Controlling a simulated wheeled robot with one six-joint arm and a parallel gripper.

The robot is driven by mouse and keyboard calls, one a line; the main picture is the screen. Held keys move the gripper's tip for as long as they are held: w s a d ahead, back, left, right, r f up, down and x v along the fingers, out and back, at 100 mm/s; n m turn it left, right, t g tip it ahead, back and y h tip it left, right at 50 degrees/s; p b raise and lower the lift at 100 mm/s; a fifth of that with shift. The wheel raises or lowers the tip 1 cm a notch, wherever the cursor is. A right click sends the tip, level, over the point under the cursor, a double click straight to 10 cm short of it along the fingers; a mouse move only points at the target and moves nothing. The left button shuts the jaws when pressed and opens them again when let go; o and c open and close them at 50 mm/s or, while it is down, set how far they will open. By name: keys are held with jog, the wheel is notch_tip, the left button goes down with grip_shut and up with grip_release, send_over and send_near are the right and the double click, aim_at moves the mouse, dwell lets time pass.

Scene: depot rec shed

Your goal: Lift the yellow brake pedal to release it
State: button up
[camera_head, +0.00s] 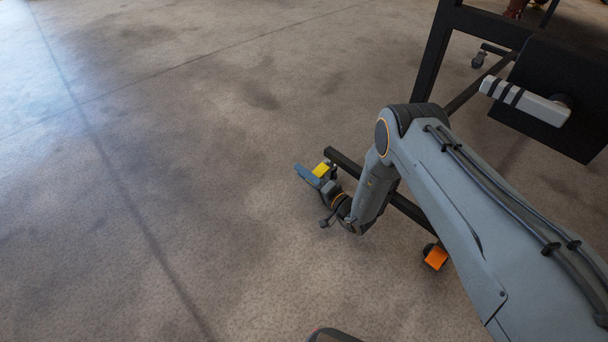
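The yellow brake pedal (320,170) is a small flat tab low near the floor, by the left end of a dark bar of the frame. My gripper (307,176) is down at the pedal, its blue-grey finger just left of and below the yellow tab in the picture. The finger and the pedal look very close; I cannot tell whether they touch. Only part of the gripper shows, and it is too small to see whether the fingers are open or shut. My arm reaches in from the lower right and hides part of the bar.
A dark metal frame (436,45) with legs and crossbars stands at the upper right. An orange pedal (436,257) sits by a caster farther along the low bar. A white handle (524,101) sticks out from a black panel (563,75). The concrete floor (150,180) at left is clear.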

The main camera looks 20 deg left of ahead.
grip_shut()
jog(key=shift+d, duration=0.15)
dwell(1.2)
